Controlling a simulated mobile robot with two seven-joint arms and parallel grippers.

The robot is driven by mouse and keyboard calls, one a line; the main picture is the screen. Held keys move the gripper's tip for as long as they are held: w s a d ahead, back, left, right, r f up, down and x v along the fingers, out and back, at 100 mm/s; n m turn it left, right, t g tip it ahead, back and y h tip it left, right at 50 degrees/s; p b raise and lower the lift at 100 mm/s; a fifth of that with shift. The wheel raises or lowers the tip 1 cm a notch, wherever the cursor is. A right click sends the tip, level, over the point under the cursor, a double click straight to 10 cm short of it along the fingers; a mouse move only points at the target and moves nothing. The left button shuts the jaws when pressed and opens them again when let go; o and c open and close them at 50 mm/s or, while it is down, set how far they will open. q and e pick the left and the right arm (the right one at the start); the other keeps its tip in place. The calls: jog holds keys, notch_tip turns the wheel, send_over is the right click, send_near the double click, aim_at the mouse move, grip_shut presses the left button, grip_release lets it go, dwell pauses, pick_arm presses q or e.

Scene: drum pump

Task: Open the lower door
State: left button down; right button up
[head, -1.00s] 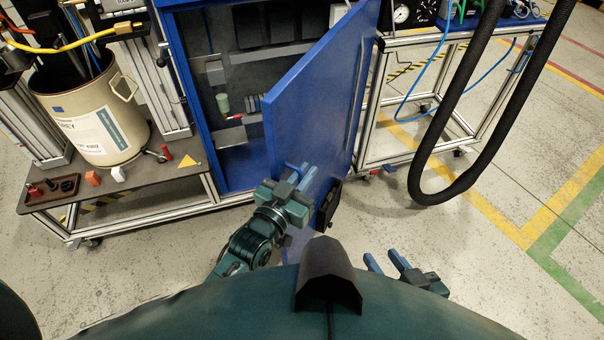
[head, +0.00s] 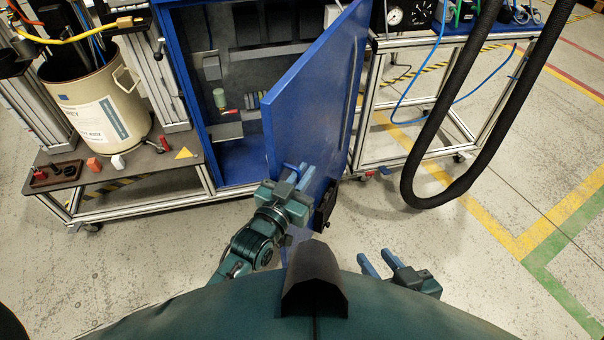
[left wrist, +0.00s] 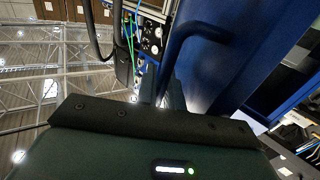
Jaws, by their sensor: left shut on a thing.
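The blue lower door (head: 312,105) stands wide open, swung out from the blue cabinet (head: 180,80) towards me. My left gripper (head: 302,180) is shut on the door's blue handle (head: 290,168), low on the door. In the left wrist view the curved handle (left wrist: 188,45) rises beside the blue door panel (left wrist: 232,60), and my gripper's fingers are partly hidden. My right gripper (head: 377,264) is open and empty, low in the head view, to the right of the door and apart from it.
A beige drum (head: 95,105) stands on a bench at the left. A framed cart (head: 420,110) stands at the right, behind a hanging black hose (head: 440,190).

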pick_arm(q)
jog(key=shift+r, duration=0.1)
dwell(0.3)
jog(key=c, duration=1.8)
grip_release()
jog(key=v, duration=1.3)
jog(key=shift+p, duration=0.45)
jog(key=shift+c, duration=0.2)
